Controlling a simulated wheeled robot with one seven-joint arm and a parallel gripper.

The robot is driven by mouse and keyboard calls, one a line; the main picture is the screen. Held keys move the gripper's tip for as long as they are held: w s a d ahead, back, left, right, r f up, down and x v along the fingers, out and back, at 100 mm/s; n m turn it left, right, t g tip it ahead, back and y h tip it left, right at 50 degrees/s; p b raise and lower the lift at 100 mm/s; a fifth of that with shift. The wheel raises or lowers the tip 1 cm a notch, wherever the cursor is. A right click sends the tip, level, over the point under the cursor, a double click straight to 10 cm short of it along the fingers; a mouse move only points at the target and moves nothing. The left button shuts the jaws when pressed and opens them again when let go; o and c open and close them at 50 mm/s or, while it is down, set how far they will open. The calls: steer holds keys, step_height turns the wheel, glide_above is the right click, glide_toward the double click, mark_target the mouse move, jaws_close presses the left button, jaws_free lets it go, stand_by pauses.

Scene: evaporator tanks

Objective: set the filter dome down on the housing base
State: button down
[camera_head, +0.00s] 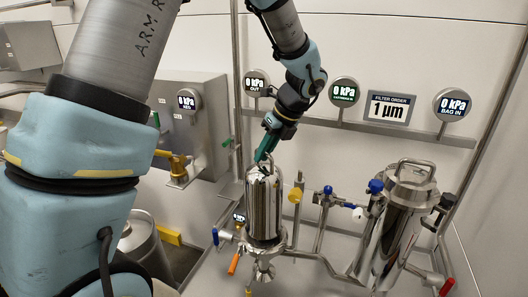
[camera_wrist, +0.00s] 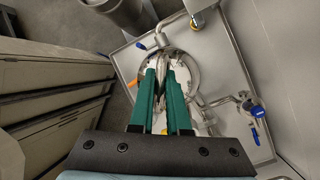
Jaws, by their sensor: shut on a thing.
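The filter dome (camera_head: 263,207) is a shiny steel cylinder with a handle on top, upright in the head view. The housing base (camera_head: 265,246) is the steel flange and fitting directly under it. The dome's lower edge is at or very close to the flange; I cannot tell whether a small gap is left. My gripper (camera_head: 264,164), with green fingers, is shut on the dome's handle from above. In the wrist view the fingers of my gripper (camera_wrist: 167,72) reach over the round dome top, and they hide much of the dome and base.
A second steel housing (camera_head: 392,228) with a handle stands to the right, joined by pipes and blue-handled valves (camera_head: 375,187). An orange lever (camera_head: 234,263) sticks out at the lower left of the base. Pressure gauges (camera_head: 344,92) line the wall behind.

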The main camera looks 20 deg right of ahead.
mark_target(264, 166)
steer(key=shift+f+b, duration=0.65)
steer(key=shift+f, duration=0.8)
steer(key=c, duration=0.8)
jaws_free()
steer(key=shift+r, duration=0.1)
step_height(264, 166, up, 7)
steer(key=p, duration=0.7)
